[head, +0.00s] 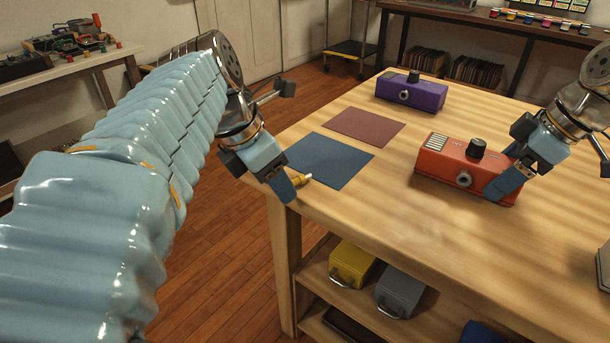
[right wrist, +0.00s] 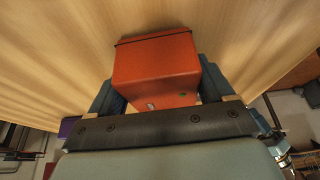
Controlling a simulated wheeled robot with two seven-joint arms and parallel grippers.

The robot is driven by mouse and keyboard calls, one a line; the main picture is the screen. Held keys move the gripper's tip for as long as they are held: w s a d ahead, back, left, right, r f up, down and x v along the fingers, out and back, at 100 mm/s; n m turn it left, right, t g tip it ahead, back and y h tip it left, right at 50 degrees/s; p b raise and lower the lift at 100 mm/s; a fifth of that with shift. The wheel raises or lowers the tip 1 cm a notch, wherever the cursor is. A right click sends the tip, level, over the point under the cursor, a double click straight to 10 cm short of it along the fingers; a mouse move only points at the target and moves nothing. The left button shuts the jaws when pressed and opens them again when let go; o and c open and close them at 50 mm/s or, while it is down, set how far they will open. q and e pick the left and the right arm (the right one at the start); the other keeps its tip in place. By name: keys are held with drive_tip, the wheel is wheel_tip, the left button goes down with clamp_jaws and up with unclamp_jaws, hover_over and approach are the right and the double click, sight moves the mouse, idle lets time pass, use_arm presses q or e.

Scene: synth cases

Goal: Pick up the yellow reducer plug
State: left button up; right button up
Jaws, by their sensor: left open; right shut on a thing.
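The yellow reducer plug (head: 301,180) is small and lies at the table's left edge in the head view, by the blue mat. My left gripper (head: 289,186) is open, with its fingers right at the plug and partly hiding it; I cannot tell whether they touch it. My right gripper (head: 505,178) is shut on the orange box (head: 450,168), which has a black knob and a round socket and rests on the table. In the right wrist view the orange box (right wrist: 155,72) sits between both fingers.
A blue mat (head: 330,160) and a dull red mat (head: 365,127) lie on the wooden table (head: 400,215). A purple box (head: 411,93) stands at the back. A grey object (head: 603,268) is at the right edge. Yellow (head: 351,264) and grey (head: 400,291) boxes sit on the shelf below.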

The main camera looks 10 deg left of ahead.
use_arm(q)
clamp_jaws()
drive_tip(key=shift+r, duration=0.1)
